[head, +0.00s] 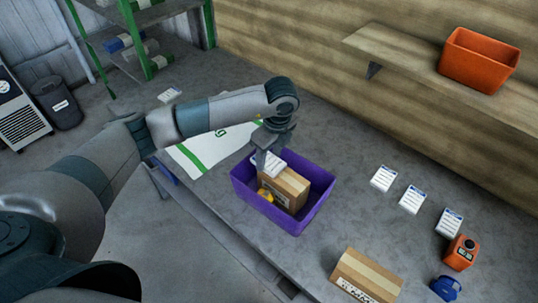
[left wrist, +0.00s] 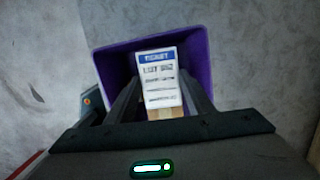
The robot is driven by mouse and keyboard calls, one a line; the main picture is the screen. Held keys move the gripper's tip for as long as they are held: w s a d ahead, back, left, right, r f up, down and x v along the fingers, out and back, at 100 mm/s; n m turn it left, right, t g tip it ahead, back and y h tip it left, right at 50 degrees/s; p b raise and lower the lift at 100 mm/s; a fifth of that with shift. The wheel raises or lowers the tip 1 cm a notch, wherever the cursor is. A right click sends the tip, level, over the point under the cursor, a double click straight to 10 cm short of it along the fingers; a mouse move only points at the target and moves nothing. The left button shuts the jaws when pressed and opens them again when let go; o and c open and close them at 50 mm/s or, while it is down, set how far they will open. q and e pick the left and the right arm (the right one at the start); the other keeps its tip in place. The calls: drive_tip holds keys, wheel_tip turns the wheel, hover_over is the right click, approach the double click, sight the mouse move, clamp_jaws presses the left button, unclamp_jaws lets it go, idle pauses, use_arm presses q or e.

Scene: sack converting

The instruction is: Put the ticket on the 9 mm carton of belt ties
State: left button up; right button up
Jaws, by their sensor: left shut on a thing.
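My left gripper (head: 266,161) is shut on a white ticket (left wrist: 158,78) with a blue header. The ticket is above the purple bin (head: 300,223), and it also shows in the head view (head: 270,167). A brown carton (head: 286,188) stands in the bin below and beside the ticket; I cannot tell whether they touch. Another brown carton (head: 366,277) with dark print lies on the bench at the front. The sizes on both cartons are too small to read. My right gripper is not in view.
Three more tickets (head: 411,199) lie on the bench at right, near an orange device (head: 461,252) and a blue object (head: 446,288). An orange bin (head: 479,60) stands on the wall shelf (head: 420,64). A white sack (head: 205,152) lies behind the arm.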

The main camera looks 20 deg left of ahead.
sight(273, 164)
use_arm(q)
drive_tip(key=shift+f, duration=0.15)
drive_tip(key=o, duration=1.1)
drive_tip(key=shift+r, duration=0.45)
drive_tip(key=shift+s+d+r+b, duration=0.1)
drive_tip(key=shift+d+r+b, duration=0.4)
drive_tip(key=shift+r, duration=1.4)
drive_tip(key=shift+s+d+r+b, duration=0.1)
drive_tip(key=shift+r+b, duration=0.65)
drive_tip(key=shift+r, duration=1.1)
drive_tip(key=shift+s+d+r+b, duration=0.2)
drive_tip(key=shift+r+b, duration=0.45)
drive_tip(key=shift+r, duration=1.25)
drive_tip(key=shift+w, duration=0.1)
